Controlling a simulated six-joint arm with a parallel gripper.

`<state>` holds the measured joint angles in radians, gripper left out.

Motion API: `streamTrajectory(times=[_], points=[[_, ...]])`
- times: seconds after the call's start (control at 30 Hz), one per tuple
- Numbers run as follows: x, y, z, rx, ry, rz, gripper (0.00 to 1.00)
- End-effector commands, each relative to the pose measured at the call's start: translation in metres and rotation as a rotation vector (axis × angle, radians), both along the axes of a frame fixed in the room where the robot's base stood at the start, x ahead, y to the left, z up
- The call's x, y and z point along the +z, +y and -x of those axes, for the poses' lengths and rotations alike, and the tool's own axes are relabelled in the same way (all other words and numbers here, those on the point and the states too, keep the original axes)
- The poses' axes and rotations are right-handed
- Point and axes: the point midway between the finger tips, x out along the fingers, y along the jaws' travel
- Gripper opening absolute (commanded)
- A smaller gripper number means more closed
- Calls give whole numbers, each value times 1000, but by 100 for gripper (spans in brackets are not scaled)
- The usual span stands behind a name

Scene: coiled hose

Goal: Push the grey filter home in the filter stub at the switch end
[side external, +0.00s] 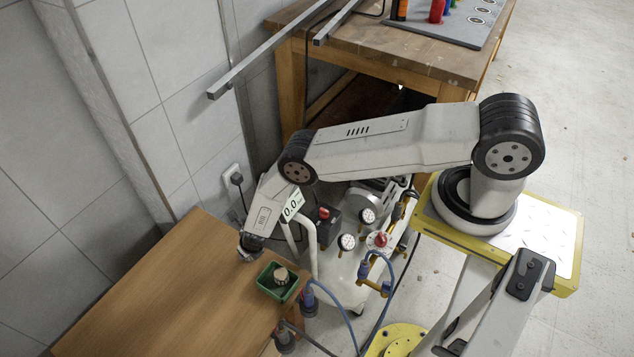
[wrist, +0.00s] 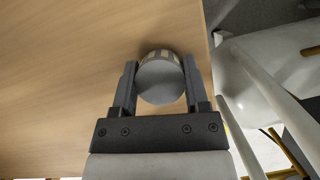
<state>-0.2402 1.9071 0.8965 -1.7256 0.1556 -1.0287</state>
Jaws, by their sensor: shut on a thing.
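My gripper (wrist: 160,85) is shut on a round grey filter (wrist: 160,82) with a flat grey face and a pale banded side, held between the two fingers. In the side external view my gripper (side external: 250,248) points down over the wooden table near its far right corner, to the left of the compressor. The held filter is too small and covered to make out there. The white compressor (side external: 340,268) stands beside the table, with a black switch box (side external: 326,228) carrying a red knob. I cannot make out the filter stub; my arm covers part of that end.
A green tray (side external: 268,288) on the table's edge holds a round dark piece with a pale top (side external: 281,276). Gauges, blue hoses and a handle pipe (side external: 307,232) crowd the compressor. The table's left part (side external: 170,300) is clear.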

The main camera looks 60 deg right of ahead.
Motion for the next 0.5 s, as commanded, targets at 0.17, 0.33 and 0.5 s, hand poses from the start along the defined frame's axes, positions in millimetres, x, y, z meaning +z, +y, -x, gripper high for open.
streamTrajectory(times=[0.17,0.33,0.5], points=[[0,0,0,0,0,0,3],[1,0,0,0,-1,0,3],[6,0,-1,1,-1,1,3]])
